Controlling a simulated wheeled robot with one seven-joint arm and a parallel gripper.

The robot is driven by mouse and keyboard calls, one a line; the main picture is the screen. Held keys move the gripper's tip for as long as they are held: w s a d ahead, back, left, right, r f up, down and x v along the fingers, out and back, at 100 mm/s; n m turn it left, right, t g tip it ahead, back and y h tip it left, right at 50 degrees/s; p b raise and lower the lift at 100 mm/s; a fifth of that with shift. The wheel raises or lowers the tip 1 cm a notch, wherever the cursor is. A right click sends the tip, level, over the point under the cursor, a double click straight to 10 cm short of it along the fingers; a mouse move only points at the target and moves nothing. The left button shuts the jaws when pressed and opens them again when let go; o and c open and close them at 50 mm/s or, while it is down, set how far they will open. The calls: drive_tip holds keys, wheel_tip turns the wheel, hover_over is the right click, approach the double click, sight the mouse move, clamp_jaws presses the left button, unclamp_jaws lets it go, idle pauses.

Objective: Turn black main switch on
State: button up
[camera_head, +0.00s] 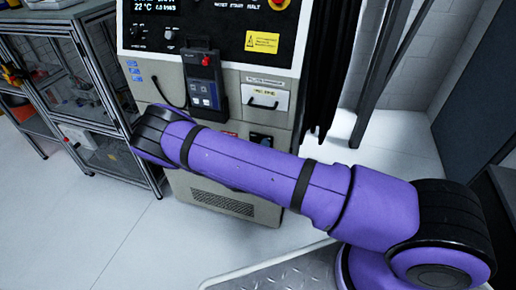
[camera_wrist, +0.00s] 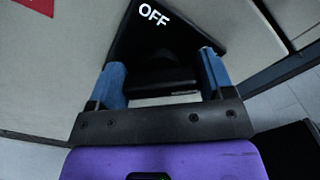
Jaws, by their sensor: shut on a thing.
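The black main switch (camera_wrist: 160,78) shows in the wrist view as a dark handle on a black plate (camera_wrist: 190,35). White "OFF" lettering is on the plate, above the handle in the picture. My gripper (camera_wrist: 161,63) has its two blue fingers on either side of the handle and is shut on it. The exact contact at the fingertips is dark and hard to see. In the head view my purple arm crosses in front of the grey machine cabinet (camera_head: 222,204), and my gripper is hidden there.
A teach pendant (camera_head: 203,80) hangs on the cabinet front, with its cable looping to the left. A drawer with a handle (camera_head: 263,102) is to its right. A metal-framed glass enclosure (camera_head: 80,85) stands to the left. The floor (camera_head: 120,235) in front is clear.

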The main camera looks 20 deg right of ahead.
drive_tip(key=shift+f, duration=0.1)
drive_tip(key=o, duration=0.9)
drive_tip(key=v, duration=1)
drive_tip(key=shift+s+a, duration=0.2)
drive_tip(key=shift+s, duration=0.15)
